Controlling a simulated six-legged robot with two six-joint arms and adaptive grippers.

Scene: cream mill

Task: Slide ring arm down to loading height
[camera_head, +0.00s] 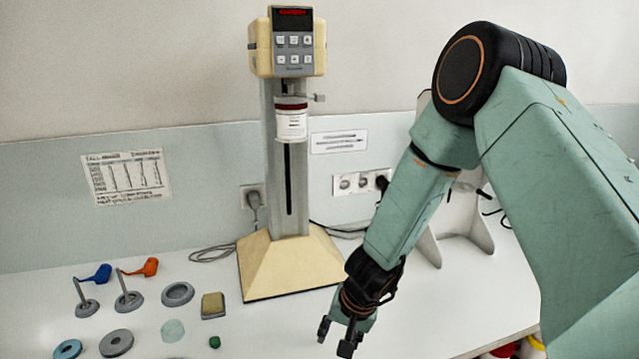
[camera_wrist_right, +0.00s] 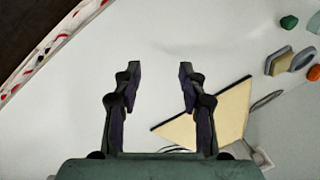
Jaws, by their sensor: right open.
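The cream mill (camera_head: 289,150) stands on the bench, with a cream head carrying a red display and buttons, a grey column and a cream base (camera_head: 290,266). A white cylinder with a dark red band (camera_head: 291,122) sits high on the column, just below the head. A small grey lever (camera_head: 318,98) sticks out to its right. I cannot clearly make out a separate ring arm. A dark vertical slot (camera_head: 288,180) runs down the column below. My right gripper (camera_head: 336,338) is open and empty, low in front of the base; the right wrist view shows its two fingers apart (camera_wrist_right: 160,72). My left gripper is not in view.
Blue and orange handled tools (camera_head: 128,298), grey rings (camera_head: 117,343), a sponge-like block (camera_head: 213,305) and a green piece (camera_head: 214,342) lie left of the base. A grey-white stand (camera_head: 468,225) is partly behind my right arm. Bare bench (camera_head: 420,315) lies right of the gripper.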

